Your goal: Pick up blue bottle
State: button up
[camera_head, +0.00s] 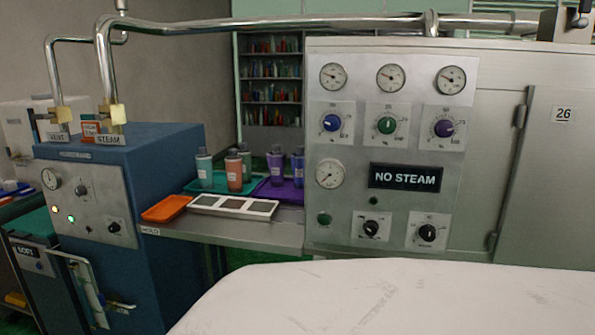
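A blue bottle (298,169) with a dark cap stands upright at the right end of a group of bottles. It is on or beside the purple tray (267,191), close to the left side of the control cabinet. A purple bottle (276,170) stands just to its left. Farther left are a pale red bottle (234,173) and a grey-teal bottle (204,170), with another bottle partly hidden behind. My gripper is not in view.
An orange tray (166,208) and a white tray with dark compartments (233,206) lie on the metal shelf (240,233) before the bottles. The blue machine (150,190) stands left and the control cabinet (390,150) right. A pipe (270,25) runs above.

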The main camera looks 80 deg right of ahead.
aim_at(298, 159)
jog(key=i+z, duration=0.1)
jog(key=z, duration=1.25)
jog(key=i+j+z, duration=0.15)
jog(key=z, duration=0.2)
jog(key=i+j+z, duration=0.1)
jog(key=z, duration=0.25)
jog(key=i+j+z, duration=0.1)
jog(key=j+z, duration=0.25)
jog(key=i+j+z, duration=0.25)
jog(key=j, duration=0.2)
jog(key=j+z, duration=0.3)
jog(key=j, duration=0.1)
